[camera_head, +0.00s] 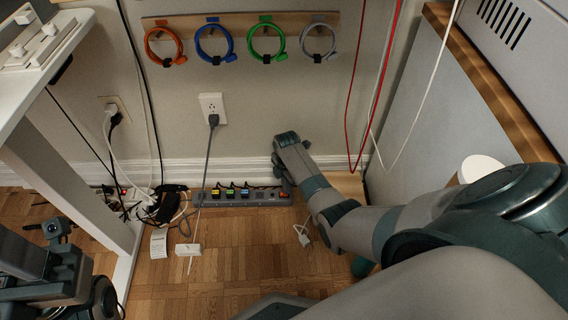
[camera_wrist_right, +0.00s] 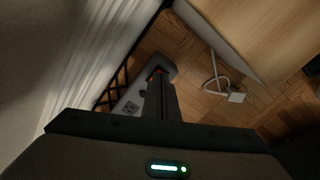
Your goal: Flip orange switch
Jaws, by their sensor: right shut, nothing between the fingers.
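A grey power strip (camera_head: 232,201) lies on the floor along the baseboard, with several plugs in it. The orange switch (camera_head: 284,194) is at its right end, and shows as a small orange patch in the right wrist view (camera_wrist_right: 155,73), partly covered by my fingers. My right gripper (camera_wrist_right: 160,82) is shut and empty, its fingertips right at the switch end of the strip. I cannot tell whether they touch the switch or which way it is tipped. Part of my left arm and gripper (camera_head: 55,262) shows at the lower left; its fingers are not clear.
A white desk leg (camera_head: 75,190) stands left, with tangled cables behind it. A wall outlet (camera_head: 212,105) feeds a grey cord. Coloured cables hang on a wooden rack (camera_head: 180,22). A cabinet (camera_head: 425,110) stands right. A loose white plug (camera_head: 303,237) lies on the wood floor.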

